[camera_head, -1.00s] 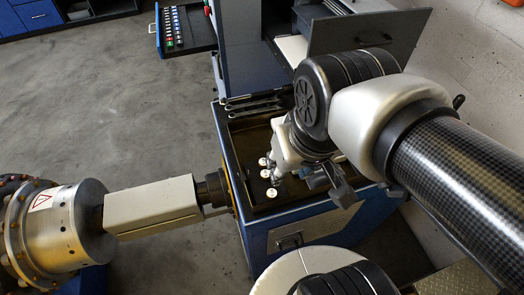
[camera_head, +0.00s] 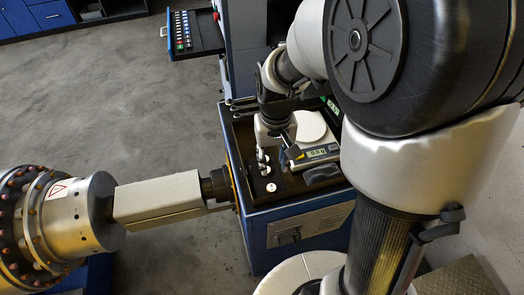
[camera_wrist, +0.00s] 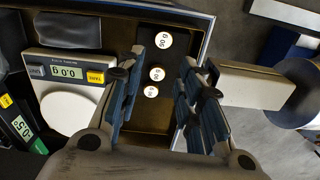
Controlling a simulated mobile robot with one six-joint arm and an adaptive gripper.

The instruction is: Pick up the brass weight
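Several small round weights with white number labels stand in a row on a dark strip in the bin. In the wrist view, the largest-labelled weight (camera_wrist: 164,40) is farthest up, with a middle weight (camera_wrist: 157,73) and a smaller weight (camera_wrist: 151,91) below it. Their sides are hidden, so I cannot tell which is the brass one. One weight (camera_head: 272,187) shows clearly in the head view; others are partly behind my gripper (camera_head: 266,160). In the wrist view my gripper (camera_wrist: 163,62) is open and empty, its fingers on either side of the row.
A digital scale (camera_wrist: 68,60) reading 0.0 g, with a round white pan (camera_wrist: 68,108), lies beside the weights. The bin wall (camera_head: 232,150) surrounds them. A rotor shaft (camera_head: 160,197) reaches the bin's left side. An open drawer (camera_head: 195,32) stands behind.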

